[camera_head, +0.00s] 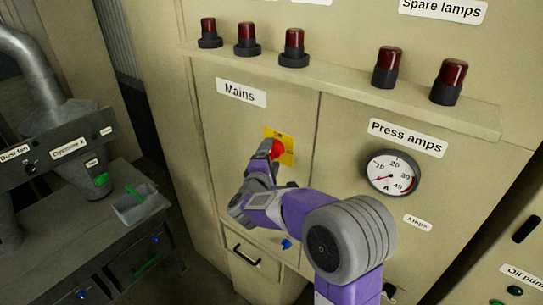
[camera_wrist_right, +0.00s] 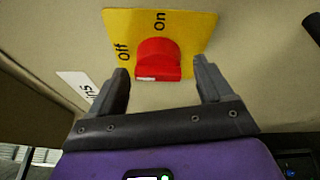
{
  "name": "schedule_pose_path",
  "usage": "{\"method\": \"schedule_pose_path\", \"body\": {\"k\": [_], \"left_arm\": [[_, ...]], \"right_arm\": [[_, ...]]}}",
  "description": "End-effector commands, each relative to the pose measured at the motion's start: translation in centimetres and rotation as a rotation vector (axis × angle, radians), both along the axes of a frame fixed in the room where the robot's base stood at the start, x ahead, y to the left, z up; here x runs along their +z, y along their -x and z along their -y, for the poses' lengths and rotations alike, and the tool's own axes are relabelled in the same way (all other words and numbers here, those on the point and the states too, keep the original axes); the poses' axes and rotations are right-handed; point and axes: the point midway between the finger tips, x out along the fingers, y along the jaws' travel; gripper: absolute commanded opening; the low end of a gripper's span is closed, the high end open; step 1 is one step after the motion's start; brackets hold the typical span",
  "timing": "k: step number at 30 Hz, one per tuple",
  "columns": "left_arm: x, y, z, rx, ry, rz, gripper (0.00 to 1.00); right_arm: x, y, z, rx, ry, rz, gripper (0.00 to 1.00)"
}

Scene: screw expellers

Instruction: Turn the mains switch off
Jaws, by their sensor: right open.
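The mains switch is a red knob (camera_wrist_right: 158,58) on a yellow plate (camera_wrist_right: 196,27), marked Off at its left and On above it in the right wrist view. A white mark shows on the knob's lower edge. In the head view, the red knob (camera_head: 277,149) and yellow plate (camera_head: 288,158) sit below the Mains label (camera_head: 241,93). My right gripper (camera_wrist_right: 160,72) is open, one finger on each side of the knob, with visible gaps. In the head view, my right gripper (camera_head: 266,162) is close in front of the switch. My left gripper is not in view.
Several red lamps, one of them a lamp (camera_head: 293,46), stand on a ledge (camera_head: 345,78) above. A Press amps gauge (camera_head: 392,173) is at the right. A black handle (camera_head: 246,256) is below. A grey bench (camera_head: 75,235) with a small tray (camera_head: 141,204) stands left.

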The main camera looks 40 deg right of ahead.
Motion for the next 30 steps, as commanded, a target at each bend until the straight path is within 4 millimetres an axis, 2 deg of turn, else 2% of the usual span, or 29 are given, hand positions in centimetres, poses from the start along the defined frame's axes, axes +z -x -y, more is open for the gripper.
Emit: {"method": "schedule_pose_path", "body": {"k": [6, 12, 30], "left_arm": [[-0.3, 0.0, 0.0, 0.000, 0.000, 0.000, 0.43], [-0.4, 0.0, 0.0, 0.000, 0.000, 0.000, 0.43], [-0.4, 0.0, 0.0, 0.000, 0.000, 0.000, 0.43]], "right_arm": [[-0.1, 2.4, -2.9, 0.004, -0.001, -0.001, 0.80], [-0.1, 4.0, -4.7, 0.001, 0.000, -0.003, 0.80], [-0.1, 4.3, -5.1, 0.001, 0.000, -0.004, 0.80]]}}
